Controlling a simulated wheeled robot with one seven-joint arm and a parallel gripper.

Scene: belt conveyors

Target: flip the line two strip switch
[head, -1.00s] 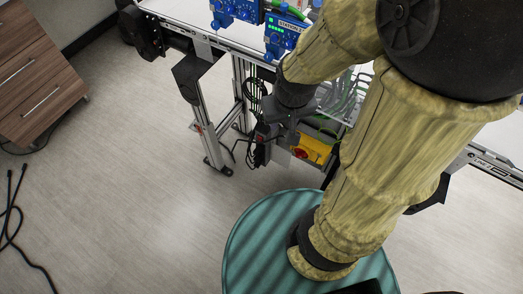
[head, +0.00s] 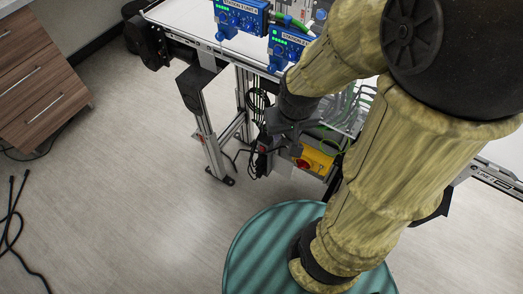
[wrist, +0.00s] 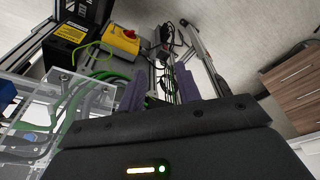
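A dark power strip with a small red switch (head: 262,150) hangs by the conveyor's leg, with black cables around it. In the wrist view a dark strip (wrist: 166,36) with a reddish spot lies beyond the fingertips; no line label is readable on it. My gripper (head: 276,136) is beside the strip in the head view, and its hand covers part of that area. In the wrist view its two purple fingers (wrist: 160,84) stand apart with nothing held between them. I cannot tell whether a finger touches the strip, nor the switch's position.
A yellow box with a red knob (head: 312,160) is just right of my gripper; it also shows in the wrist view (wrist: 122,40). Green cables and a clear cover (wrist: 50,115) are close by. The conveyor (head: 185,22) is above. Open floor (head: 150,200) lies left, near a wooden cabinet (head: 40,85).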

